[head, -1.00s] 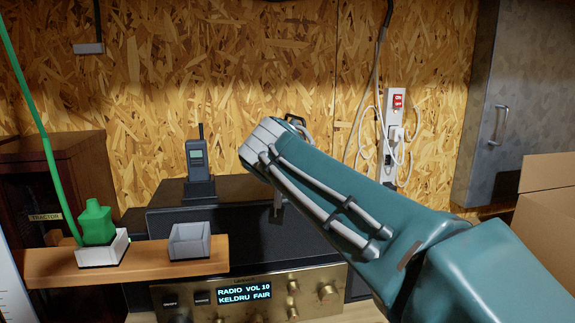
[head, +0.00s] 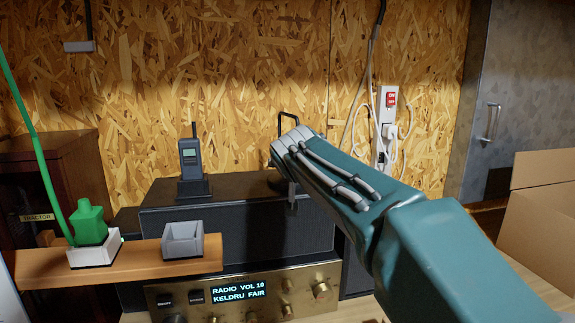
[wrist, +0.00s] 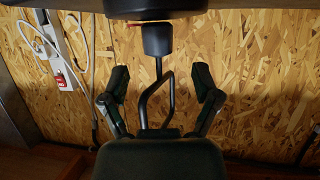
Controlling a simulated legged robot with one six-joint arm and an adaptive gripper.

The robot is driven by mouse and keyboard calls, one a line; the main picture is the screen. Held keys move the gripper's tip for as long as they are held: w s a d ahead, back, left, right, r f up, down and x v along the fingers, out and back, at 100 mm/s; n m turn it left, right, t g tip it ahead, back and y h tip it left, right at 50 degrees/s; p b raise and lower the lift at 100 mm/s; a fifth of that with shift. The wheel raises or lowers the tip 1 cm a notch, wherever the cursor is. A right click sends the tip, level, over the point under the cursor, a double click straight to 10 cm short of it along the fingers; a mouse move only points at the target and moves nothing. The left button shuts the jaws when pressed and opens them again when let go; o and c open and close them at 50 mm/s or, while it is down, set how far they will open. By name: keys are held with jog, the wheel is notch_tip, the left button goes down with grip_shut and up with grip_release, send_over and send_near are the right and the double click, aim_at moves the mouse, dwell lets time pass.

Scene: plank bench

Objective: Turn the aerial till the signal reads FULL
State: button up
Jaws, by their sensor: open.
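The aerial is a black bent rod (head: 289,122) standing up behind the end of my arm, on top of the dark radio housing (head: 245,188). In the wrist view, which is upside down, the aerial's bent rod (wrist: 143,100) and its dark block (wrist: 157,40) show between my fingers. My gripper (wrist: 161,88) is open, one finger on each side of the rod, with visible gaps; I cannot tell the depth exactly. In the head view my arm hides most of the gripper. The radio display (head: 239,290) reads RADIO VOL 10, KELDRU FAIR.
A handheld radio (head: 191,160) stands in a cradle left of the aerial. A power strip (head: 388,125) hangs on the wall; a cardboard box (head: 545,215) is at right.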

jog(key=shift+x, duration=2)
grip_shut()
